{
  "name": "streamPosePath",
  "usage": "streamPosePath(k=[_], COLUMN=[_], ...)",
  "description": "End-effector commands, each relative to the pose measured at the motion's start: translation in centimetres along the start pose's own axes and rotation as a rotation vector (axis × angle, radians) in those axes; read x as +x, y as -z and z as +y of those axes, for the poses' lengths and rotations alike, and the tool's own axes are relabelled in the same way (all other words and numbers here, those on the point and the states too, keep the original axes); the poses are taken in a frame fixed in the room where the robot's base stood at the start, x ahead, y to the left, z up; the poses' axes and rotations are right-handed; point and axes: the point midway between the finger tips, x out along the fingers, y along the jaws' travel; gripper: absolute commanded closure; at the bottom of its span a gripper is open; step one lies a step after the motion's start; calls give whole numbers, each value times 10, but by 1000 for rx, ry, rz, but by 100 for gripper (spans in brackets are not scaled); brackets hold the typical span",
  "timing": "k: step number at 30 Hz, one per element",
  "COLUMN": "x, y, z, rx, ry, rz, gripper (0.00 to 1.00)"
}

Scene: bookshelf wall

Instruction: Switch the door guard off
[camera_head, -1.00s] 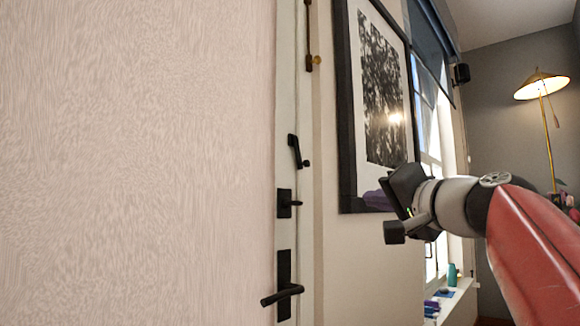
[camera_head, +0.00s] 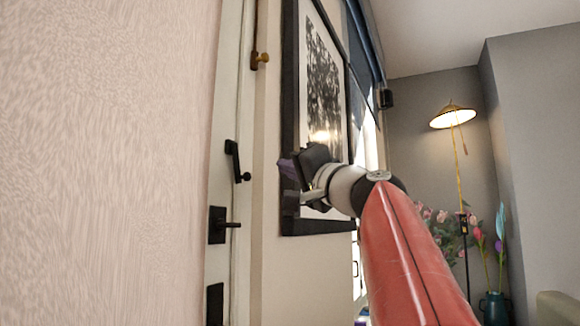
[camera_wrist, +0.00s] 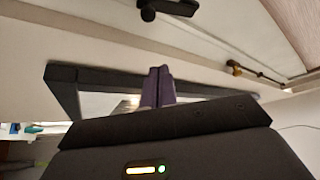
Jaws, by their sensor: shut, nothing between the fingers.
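A black fitting with a bar and a ball knob (camera_head: 234,162), which looks like the door guard, is on the edge of the white door at mid-height in the head view. It also shows, cut off, at the top of the wrist view (camera_wrist: 165,8). My gripper (camera_head: 288,168) is to the right of it, in front of the framed picture, and apart from it. Its purple fingers (camera_wrist: 160,80) are together and hold nothing in the wrist view.
A black lock with a lever (camera_head: 218,225) is below the guard, and a brass fitting (camera_head: 260,58) above. The framed picture (camera_head: 288,90) hangs close behind my gripper. A lit lamp (camera_head: 452,117) and a vase of flowers (camera_head: 494,308) stand at the right. A pale textured surface (camera_head: 100,160) fills the left.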

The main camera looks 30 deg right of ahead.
Motion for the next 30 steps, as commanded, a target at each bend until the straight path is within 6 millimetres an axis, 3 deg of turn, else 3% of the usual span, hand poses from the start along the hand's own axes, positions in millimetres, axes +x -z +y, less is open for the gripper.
streamPosePath(k=[1,8,10,15,30], x=[15,63,53,47,44], y=[2,2,-15,-33,-40], z=[-4,-4,1,1,0], rx=[2,2,2,1,0], ry=[1,1,2,1,1], rz=[-4,-4,-1,0,0], gripper=[100,100,100,100,100])
